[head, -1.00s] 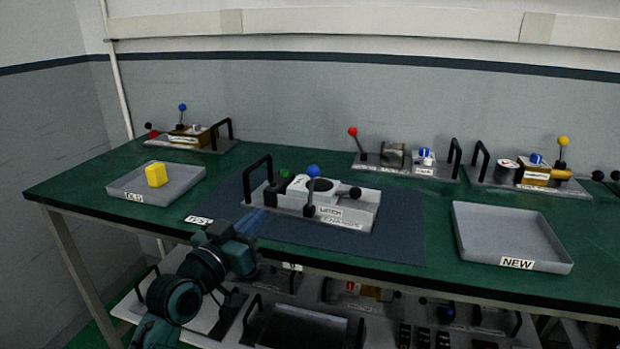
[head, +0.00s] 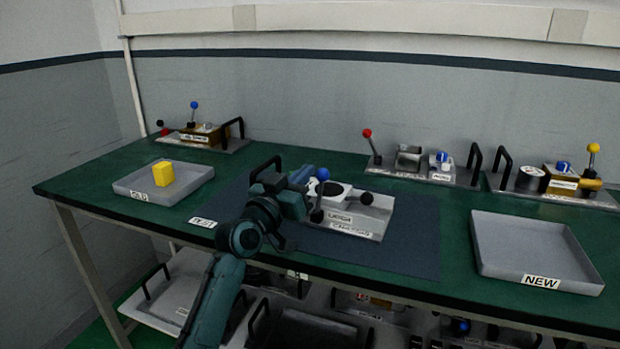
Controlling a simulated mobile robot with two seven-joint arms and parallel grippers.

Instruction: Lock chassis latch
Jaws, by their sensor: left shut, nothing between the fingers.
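The chassis (head: 372,222) is a light grey plate unit on the dark blue mat, with a black carry handle at its left end. A LATCH label (head: 338,219) is on its front edge. A black-knobbed lever (head: 317,212) stands upright beside that label. A blue ball knob (head: 322,174) and a black ball knob (head: 366,198) also show on it. My left gripper (head: 302,178) is shut and empty, over the left part of the chassis, close to the upright lever and blue knob. Contact cannot be told. My arm hides the chassis's left part. My right gripper is out of view.
A grey OLD tray (head: 200,178) holding a yellow block (head: 163,174) is at left. An empty grey NEW tray (head: 520,240) is at right. Other lever units stand along the back of the green table (head: 95,175). The mat's right side (head: 415,250) is clear.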

